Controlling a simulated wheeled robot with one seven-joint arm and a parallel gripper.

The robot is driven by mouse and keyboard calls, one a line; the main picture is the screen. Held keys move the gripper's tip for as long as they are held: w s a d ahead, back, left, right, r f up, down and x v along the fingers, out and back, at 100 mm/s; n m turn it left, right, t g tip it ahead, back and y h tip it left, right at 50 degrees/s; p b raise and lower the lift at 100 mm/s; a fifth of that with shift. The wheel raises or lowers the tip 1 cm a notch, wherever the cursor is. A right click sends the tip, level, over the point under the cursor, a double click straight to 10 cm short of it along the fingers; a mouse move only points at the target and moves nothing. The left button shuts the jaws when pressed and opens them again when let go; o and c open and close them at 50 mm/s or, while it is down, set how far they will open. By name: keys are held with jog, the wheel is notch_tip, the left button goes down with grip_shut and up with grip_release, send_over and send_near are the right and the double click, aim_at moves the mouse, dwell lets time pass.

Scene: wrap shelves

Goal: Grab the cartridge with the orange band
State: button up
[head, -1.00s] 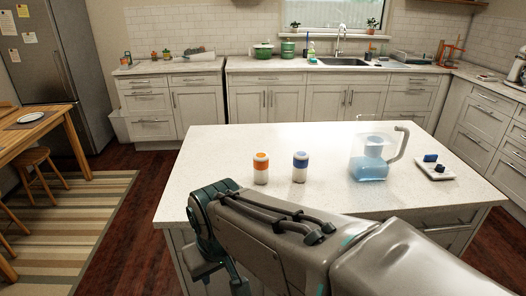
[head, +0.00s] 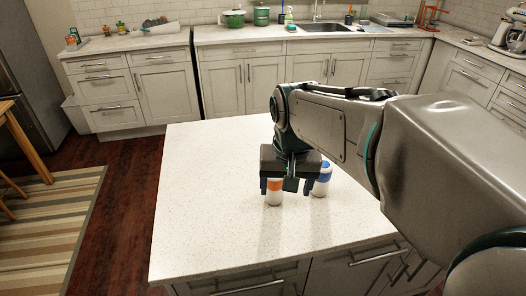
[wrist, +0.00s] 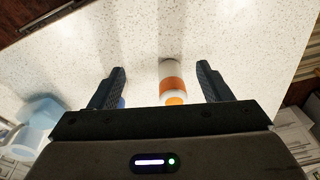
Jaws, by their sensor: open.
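The cartridge with the orange band (head: 274,198) is white and stands upright on the white speckled island (head: 215,215). Its upper part is partly hidden by my gripper in the head view. My gripper (head: 286,190) is open and empty, low over the island at the cartridge. In the wrist view, the orange-banded cartridge (wrist: 171,72) lies between the two spread fingers of my gripper (wrist: 162,67), nearer the right finger. No finger visibly touches it. A similar cartridge with a blue band (head: 321,183) stands just to the right, partly hidden by my gripper.
A clear pitcher with blue water (wrist: 38,112) shows at the left of the wrist view; my arm hides it in the head view. The island's left and front parts are bare. Counters with cabinets (head: 226,80) run along the back.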

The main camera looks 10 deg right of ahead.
jog(key=w+d+r+m+g+p, duration=0.15)
jog(key=w+r+m+p, duration=0.35)
jog(key=w, duration=0.6)
jog(key=b, duration=0.2)
send_near(274, 186)
jog(key=w+f, duration=0.1)
jog(key=w+d+f, duration=0.1)
jog(key=w+f, duration=0.1)
jog(key=shift+w, duration=0.3)
jog(key=shift+s+f+p, duration=0.2)
jog(key=shift+f+p, duration=0.15)
jog(key=shift+f, duration=2.3)
jog(key=c, duration=1.1)
